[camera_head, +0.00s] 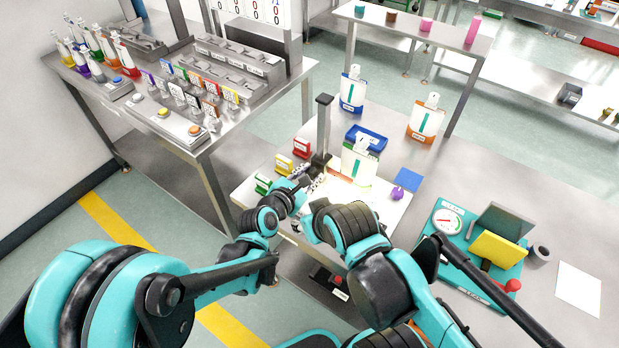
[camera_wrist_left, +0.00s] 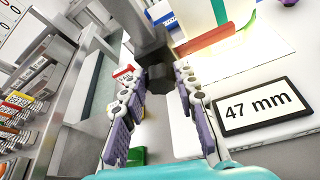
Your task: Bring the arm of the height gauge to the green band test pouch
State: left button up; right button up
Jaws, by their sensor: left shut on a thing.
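The height gauge has a dark upright column (camera_head: 323,125) on the bench. In the left wrist view its dark slider (camera_wrist_left: 154,50) and a black knob (camera_wrist_left: 186,78) show close up. My left gripper (camera_head: 306,184) is at the foot of the column. In the wrist view its two purple-padded fingers (camera_wrist_left: 170,84) are shut on the knob. The white pouch with green band (camera_head: 359,160) stands upright just right of the column. Its lower part also shows in the wrist view (camera_wrist_left: 194,16). A display card (camera_wrist_left: 262,105) reads 47 mm. Contact between gauge arm and pouch cannot be told.
Blue (camera_head: 352,90) and orange (camera_head: 426,118) pouches stand behind. A blue tray (camera_head: 366,138) is just behind the green one. Small coloured blocks (camera_head: 284,164) lie left of the column. A teal board with dial (camera_head: 448,222) sits right. My right arm crosses the front bench edge.

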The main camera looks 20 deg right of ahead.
pick_arm(q)
notch_tip(320, 180, up, 7)
jog(key=p, duration=0.3)
jog(key=shift+f, duration=0.15)
pick_arm(e)
notch_tip(320, 180, up, 4)
jog(key=shift+r, duration=0.15)
pick_arm(q)
jog(key=o, duration=1)
jog(key=shift+f, duration=0.1)
jog(key=v, duration=1.2)
